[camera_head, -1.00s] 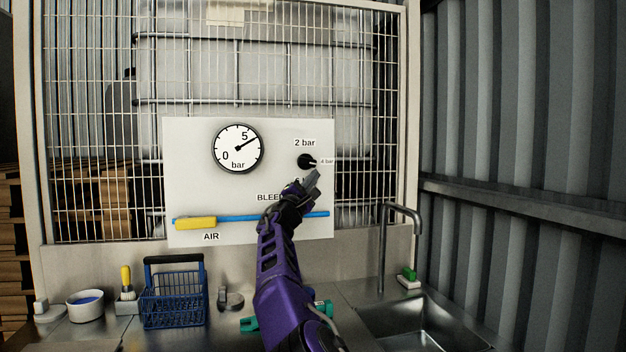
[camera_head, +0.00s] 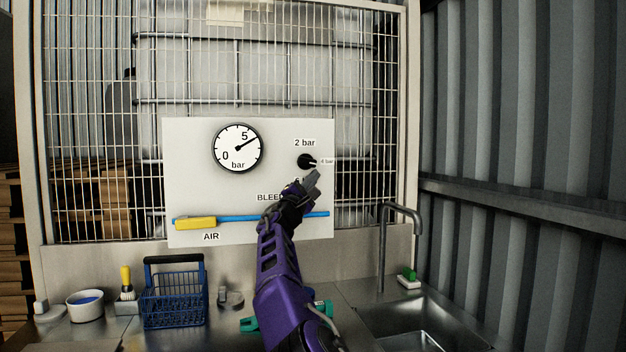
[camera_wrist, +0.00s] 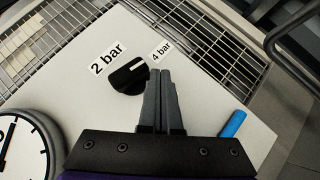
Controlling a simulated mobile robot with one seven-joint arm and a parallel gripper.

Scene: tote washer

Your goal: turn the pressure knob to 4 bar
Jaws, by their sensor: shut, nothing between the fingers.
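The black pressure knob (camera_head: 306,161) is on the white panel (camera_head: 190,140), below the "2 bar" label and left of the small "4 bar" label (camera_head: 327,161). Its white mark points right, towards "4 bar". It also shows in the wrist view (camera_wrist: 129,76), with the mark towards the "4 bar" label (camera_wrist: 161,50). My gripper (camera_head: 314,174) is shut and empty, just below and right of the knob in the head view. In the wrist view the closed fingertips (camera_wrist: 160,72) appear beside the knob; I cannot tell if they touch it. The gauge (camera_head: 238,148) needle points up right, near 5.
A yellow-handled AIR valve (camera_head: 195,223) and blue pipe (camera_head: 240,217) run along the lower panel. Below are a blue basket (camera_head: 173,300), a white bowl (camera_head: 86,305), a sink (camera_head: 420,325) and a tap (camera_head: 383,245). A wire mesh stands behind the panel.

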